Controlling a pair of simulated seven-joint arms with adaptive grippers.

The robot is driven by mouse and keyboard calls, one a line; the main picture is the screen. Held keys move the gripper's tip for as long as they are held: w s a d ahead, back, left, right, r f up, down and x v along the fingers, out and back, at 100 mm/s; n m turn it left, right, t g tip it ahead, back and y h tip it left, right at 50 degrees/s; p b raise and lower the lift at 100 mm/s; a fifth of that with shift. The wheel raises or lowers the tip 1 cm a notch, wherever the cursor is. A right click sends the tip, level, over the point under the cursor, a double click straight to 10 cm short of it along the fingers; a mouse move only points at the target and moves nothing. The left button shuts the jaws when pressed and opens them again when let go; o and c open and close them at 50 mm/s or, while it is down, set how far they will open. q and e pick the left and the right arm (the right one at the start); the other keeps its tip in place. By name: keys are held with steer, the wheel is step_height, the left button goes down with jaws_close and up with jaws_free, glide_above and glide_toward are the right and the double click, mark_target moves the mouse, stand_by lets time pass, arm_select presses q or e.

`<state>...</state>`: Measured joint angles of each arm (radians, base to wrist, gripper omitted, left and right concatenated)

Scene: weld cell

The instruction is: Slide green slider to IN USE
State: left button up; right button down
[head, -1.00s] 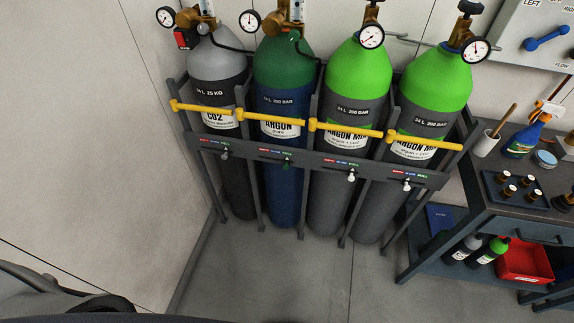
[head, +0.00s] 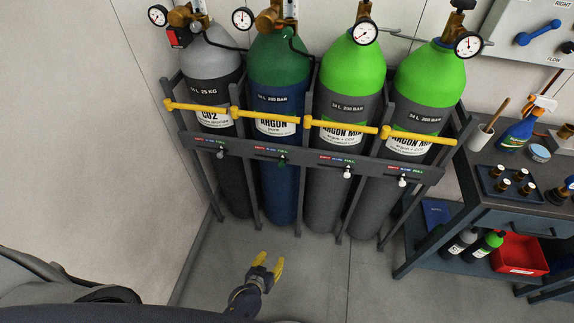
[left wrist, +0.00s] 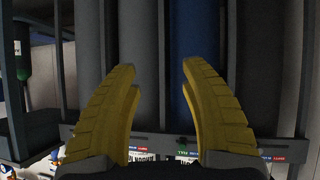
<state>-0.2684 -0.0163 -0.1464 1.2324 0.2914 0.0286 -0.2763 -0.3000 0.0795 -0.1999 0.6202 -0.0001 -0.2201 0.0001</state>
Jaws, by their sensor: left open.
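My left gripper (head: 271,260) has yellow fingers and is open and empty. It is in front of the rack, below the slider in the picture and apart from it. In the left wrist view the open fingers (left wrist: 160,75) face the cylinders, and the rail with upside-down labels shows behind them.
Other cylinders stand beside it: CO2 (head: 213,65) and two bright green argon mix (head: 350,65). Yellow bars (head: 270,116) cross in front above the rail. A workbench (head: 520,215) with a red bin (head: 518,254) is at the right. The floor before the rack is clear.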

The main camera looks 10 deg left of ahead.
arm_select(q)
steer(key=w+r+t, duration=0.4)
steer(key=w+r, duration=0.4)
steer(key=r, duration=0.5)
steer(key=n+t+y, duration=0.1)
steer(key=t+y, duration=0.1)
steer(key=t, duration=0.1)
glide_toward(281, 166)
steer(key=w, duration=1)
steer(key=shift+w+a+r, duration=0.1)
steer(key=shift+w+r, duration=0.05)
steer(key=shift+w, duration=0.15)
steer(key=shift+c, duration=0.6)
jaws_close()
